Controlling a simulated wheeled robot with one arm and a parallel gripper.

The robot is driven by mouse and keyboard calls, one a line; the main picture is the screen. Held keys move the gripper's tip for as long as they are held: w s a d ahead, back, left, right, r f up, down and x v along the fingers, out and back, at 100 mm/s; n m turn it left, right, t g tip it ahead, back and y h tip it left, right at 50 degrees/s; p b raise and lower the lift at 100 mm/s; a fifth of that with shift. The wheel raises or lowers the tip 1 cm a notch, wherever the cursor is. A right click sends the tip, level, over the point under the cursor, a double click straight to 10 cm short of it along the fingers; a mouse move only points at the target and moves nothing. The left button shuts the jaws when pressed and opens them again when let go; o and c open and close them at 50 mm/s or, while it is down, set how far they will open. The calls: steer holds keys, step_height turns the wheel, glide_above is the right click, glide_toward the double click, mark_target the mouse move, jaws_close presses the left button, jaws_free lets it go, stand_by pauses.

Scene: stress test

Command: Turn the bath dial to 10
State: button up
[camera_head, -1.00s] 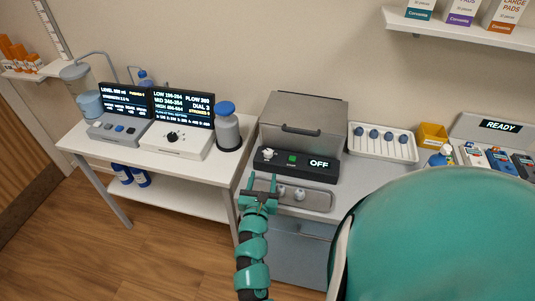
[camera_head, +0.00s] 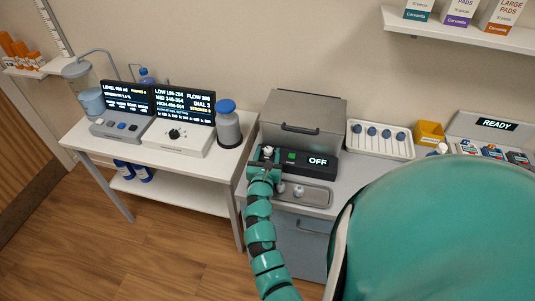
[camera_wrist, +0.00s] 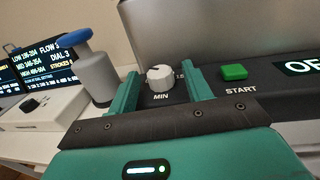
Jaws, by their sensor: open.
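The bath dial (camera_wrist: 160,76) is a white knob with a dark pointer mark on the black front panel (camera_head: 330,169) of a grey lidded bath (camera_head: 301,120). The word MIN is printed below it. In the head view the dial (camera_head: 268,151) shows just above my gripper (camera_head: 264,162). My gripper is open, with one teal finger at each side of the dial in the wrist view and a gap on both sides. I cannot tell how deep the fingers reach around it. The display (camera_head: 318,161) reads OFF.
A green START button (camera_wrist: 233,72) sits right of the dial. A grey tray (camera_head: 308,194) with small knobs lies in front of the panel. A blue-topped bottle (camera_head: 228,130) and another dial box (camera_head: 176,137) stand on the left table. A rack (camera_head: 379,139) stands right.

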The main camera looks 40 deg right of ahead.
steer(key=c, duration=1)
steer(key=shift+o, duration=0.2)
steer(key=shift+f, duration=0.1)
